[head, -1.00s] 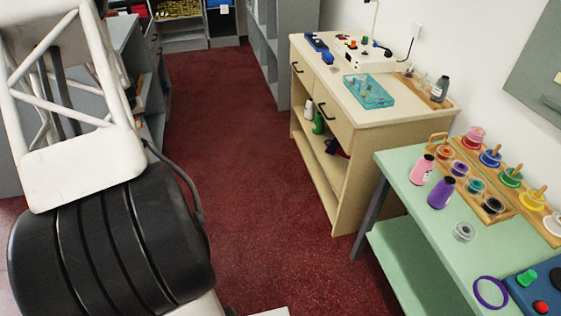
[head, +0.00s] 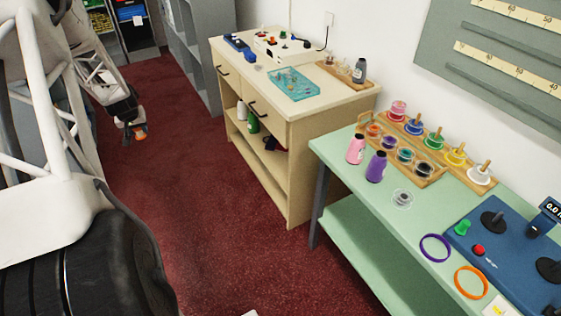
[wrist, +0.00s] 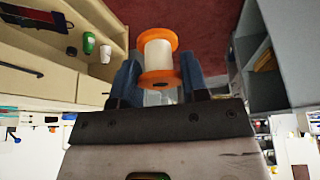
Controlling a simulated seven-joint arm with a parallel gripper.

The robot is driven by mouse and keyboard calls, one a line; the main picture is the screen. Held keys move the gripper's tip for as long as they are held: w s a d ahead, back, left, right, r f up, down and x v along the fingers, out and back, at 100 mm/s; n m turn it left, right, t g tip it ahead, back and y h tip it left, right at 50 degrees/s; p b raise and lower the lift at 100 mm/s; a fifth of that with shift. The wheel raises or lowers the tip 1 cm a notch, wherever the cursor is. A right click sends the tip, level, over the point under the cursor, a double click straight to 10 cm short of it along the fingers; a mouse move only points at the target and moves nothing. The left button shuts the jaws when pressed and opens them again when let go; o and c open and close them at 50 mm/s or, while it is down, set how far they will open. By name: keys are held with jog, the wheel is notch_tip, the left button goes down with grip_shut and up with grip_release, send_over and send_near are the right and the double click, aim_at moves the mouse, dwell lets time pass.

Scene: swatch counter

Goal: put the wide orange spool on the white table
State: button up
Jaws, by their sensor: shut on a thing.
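The wide orange spool (wrist: 158,55) has orange flanges and a pale middle. In the wrist view it sits between the two blue fingers of my gripper (wrist: 160,80), which is shut on it. In the head view my gripper (head: 132,130) is at the left, above the red floor, with a small orange part of the spool (head: 140,132) showing. No table that is clearly white shows in the head view.
A cream cabinet (head: 290,120) with a teal tray stands in the middle. A green table (head: 330,150) at the right holds bottles, spools on a wooden rack, rings and a blue device (head: 500,250). Grey shelves (head: 205,50) stand behind. Red floor (head: 190,190) lies open between.

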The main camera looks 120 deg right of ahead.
jog(key=s+a+m+g, duration=0.15)
jog(key=s+a, duration=0.35)
jog(key=s, duration=0.5)
jog(key=s+a+m+y, duration=0.1)
jog(key=s+a+m, duration=0.1)
jog(key=s+a, duration=0.6)
jog(key=s+a+m, duration=0.2)
jog(key=s+a, duration=0.1)
jog(key=s, duration=0.9)
jog(key=s+a+m+g, duration=0.1)
jog(key=s+a+m, duration=0.1)
jog(key=s+a, duration=0.8)
jog(key=s+a+m+y, duration=0.1)
jog(key=s+a+m, duration=0.2)
jog(key=s+a, duration=0.6)
jog(key=a, duration=0.8)
jog(key=shift+s+a+f+g+y, duration=0.3)
jog(key=shift+s+a+f+g, duration=0.05)
jog(key=shift+s, duration=0.05)
send_over(335, 144)
jog(key=w, duration=0.2)
jog(key=shift+s+a+f, duration=0.2)
jog(key=shift+a+f, duration=0.2)
jog(key=shift+f, duration=0.35)
jog(key=shift+f, duration=0.1)
jog(key=shift+f, duration=1.65)
